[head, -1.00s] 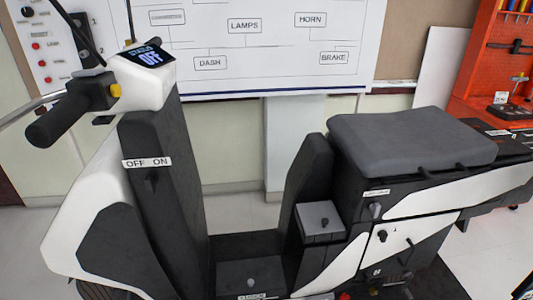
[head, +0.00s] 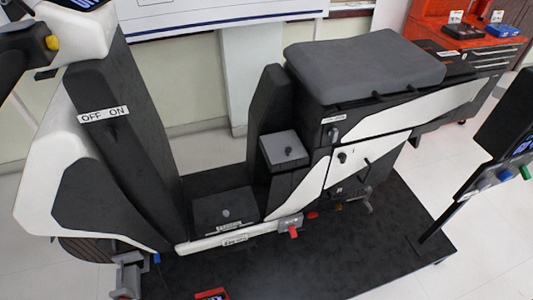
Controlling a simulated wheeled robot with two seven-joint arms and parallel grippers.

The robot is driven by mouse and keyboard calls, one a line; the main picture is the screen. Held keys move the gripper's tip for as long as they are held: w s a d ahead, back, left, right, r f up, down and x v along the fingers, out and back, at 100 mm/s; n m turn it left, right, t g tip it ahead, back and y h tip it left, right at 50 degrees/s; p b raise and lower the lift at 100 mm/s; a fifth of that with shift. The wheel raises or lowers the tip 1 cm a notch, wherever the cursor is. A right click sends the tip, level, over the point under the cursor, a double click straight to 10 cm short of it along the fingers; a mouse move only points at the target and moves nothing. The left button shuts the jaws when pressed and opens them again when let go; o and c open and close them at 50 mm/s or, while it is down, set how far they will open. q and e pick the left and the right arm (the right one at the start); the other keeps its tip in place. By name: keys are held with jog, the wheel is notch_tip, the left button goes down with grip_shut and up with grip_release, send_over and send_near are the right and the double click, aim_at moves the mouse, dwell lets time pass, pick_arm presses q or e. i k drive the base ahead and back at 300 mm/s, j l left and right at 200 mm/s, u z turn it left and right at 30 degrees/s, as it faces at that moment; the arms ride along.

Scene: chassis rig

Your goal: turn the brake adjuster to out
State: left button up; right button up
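A black and white scooter-like chassis rig stands on a dark platform (head: 390,250) in the head view. I cannot make out for certain which part is the brake adjuster; most small labels are too small to read. Low on the side, a grey block with a red lever (head: 292,229) sits beside a labelled strip. A grey bracket with a blue part (head: 133,270) is at the front lower left. A small knob (head: 343,156) sits on the white side panel, with a dark lever-like part (head: 355,197) lower near the rear. Neither of my grippers is in view.
The grey seat (head: 365,65) and the front column with an OFF ON label (head: 104,114) rise from the rig. A stand with coloured knobs (head: 505,175) is at the right. A red tool cabinet (head: 470,45) is behind. A red-edged object (head: 212,294) is at the bottom edge.

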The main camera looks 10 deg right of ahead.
aim_at(338, 207)
jog(key=z, duration=1.1)
